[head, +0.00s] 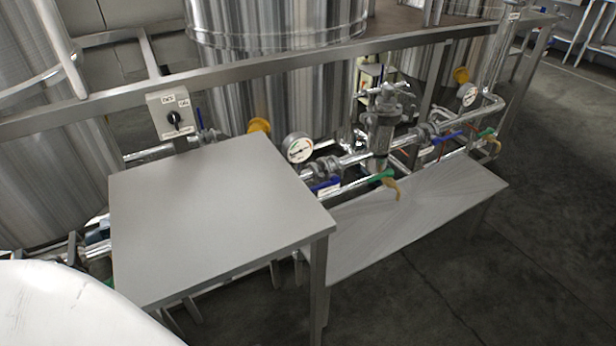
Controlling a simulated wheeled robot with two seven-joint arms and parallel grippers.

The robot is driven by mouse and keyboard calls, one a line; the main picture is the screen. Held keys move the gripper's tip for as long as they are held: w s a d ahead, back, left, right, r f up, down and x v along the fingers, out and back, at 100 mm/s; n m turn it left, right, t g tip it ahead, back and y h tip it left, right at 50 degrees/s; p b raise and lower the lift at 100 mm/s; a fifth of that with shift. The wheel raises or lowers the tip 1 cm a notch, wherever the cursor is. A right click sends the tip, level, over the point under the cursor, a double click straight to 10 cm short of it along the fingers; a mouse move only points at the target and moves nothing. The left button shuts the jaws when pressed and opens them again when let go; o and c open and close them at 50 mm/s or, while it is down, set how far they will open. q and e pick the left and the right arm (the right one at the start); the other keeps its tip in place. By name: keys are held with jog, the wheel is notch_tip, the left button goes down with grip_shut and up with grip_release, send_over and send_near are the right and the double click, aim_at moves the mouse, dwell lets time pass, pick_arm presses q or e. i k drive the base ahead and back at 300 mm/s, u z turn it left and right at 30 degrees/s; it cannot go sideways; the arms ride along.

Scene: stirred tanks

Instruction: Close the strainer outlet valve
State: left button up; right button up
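The strainer (383,135) is an upright metal body with a clamped top, set in a steel pipe line right of the picture's middle. A valve with a blue lever (447,137) sits on the pipe to its right. Another valve with a blue lever (326,185) sits to its left. Both levers look roughly in line with the pipe. No readable label shows which one is the outlet valve. A green lever (381,175) with a tan spout (391,188) is below the strainer. Neither of my grippers is in view.
A grey table (220,210) stands in front, left of the strainer. A lower metal platform (415,215) lies before the valves. A steel rail (260,68) runs behind, with a switch box (172,112) beside it. Open floor (540,220) lies to the right.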

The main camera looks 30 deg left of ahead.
aim_at(313, 189)
jog(key=u, duration=0.55)
jog(key=i, duration=0.55)
jog(key=u, duration=0.55)
jog(key=k, duration=0.5)
jog(key=z, duration=2.15)
jog(key=i, duration=1.2)
jog(key=u, duration=2.1)
